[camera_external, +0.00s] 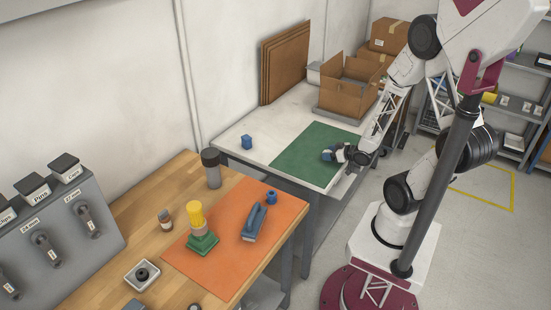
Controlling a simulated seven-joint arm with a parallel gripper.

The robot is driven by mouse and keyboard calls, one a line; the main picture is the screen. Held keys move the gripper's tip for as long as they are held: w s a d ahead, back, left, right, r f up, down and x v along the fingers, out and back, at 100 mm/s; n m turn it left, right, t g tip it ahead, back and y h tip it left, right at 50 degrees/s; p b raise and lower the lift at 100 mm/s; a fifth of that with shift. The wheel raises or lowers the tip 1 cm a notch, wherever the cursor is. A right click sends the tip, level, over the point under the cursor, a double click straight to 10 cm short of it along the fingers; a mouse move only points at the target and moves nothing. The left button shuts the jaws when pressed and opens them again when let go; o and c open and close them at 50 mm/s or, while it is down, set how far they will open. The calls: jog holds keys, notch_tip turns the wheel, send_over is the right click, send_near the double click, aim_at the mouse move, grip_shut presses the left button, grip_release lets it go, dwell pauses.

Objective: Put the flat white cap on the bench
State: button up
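My gripper (349,157) is low at the right part of the green mat (300,150) on the white-topped table (239,159). A small dark and bluish piece (327,156) shows at the gripper's left side; I cannot tell whether it is a separate part or held. A small white patch shows beside it, too small to identify as the flat white cap. The fingertips are too small to judge open or shut. The wooden bench (122,226) stands at the front left with an orange mat (215,272) on it.
The wooden bench holds a green block with a yellow cylinder (196,218), a blue-grey tool (255,222), a dark cylinder (211,168) and a white square piece (142,275). A blue block (246,142) and an open cardboard box (347,88) are on the white-topped table.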

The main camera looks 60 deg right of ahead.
jog(key=shift+o, duration=0.8)
jog(key=shift+r, duration=0.15)
jog(key=shift+v, duration=1.45)
notch_tip(320, 180, up, 7)
jog(key=shift+o, duration=0.5)
